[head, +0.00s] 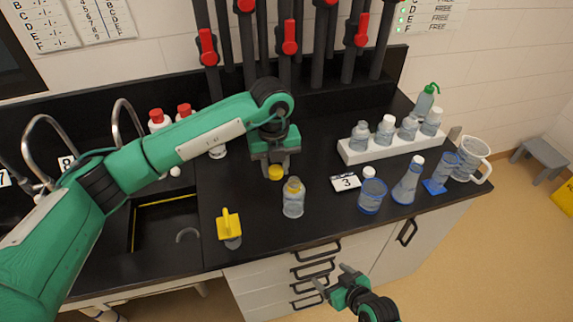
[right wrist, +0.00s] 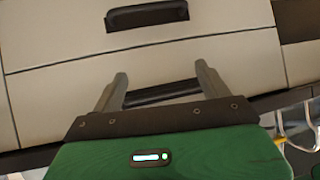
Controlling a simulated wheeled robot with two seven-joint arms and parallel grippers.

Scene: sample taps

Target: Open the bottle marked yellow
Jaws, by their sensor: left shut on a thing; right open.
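A clear bottle (head: 293,201) with a yellowish neck stands upright on the black bench, its mouth uncovered. My left gripper (head: 275,165) is just above and left of it, shut on a yellow cap (head: 275,173). The cap is apart from the bottle. My right gripper (head: 333,279) is low in front of the bench, open and empty. In the right wrist view its fingers (right wrist: 160,90) are spread before the drawer fronts.
A white rack (head: 388,146) holds several white-capped bottles. A yellow-handled item (head: 229,227) is left, near the sink. Red-handled taps (head: 289,35) hang behind.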

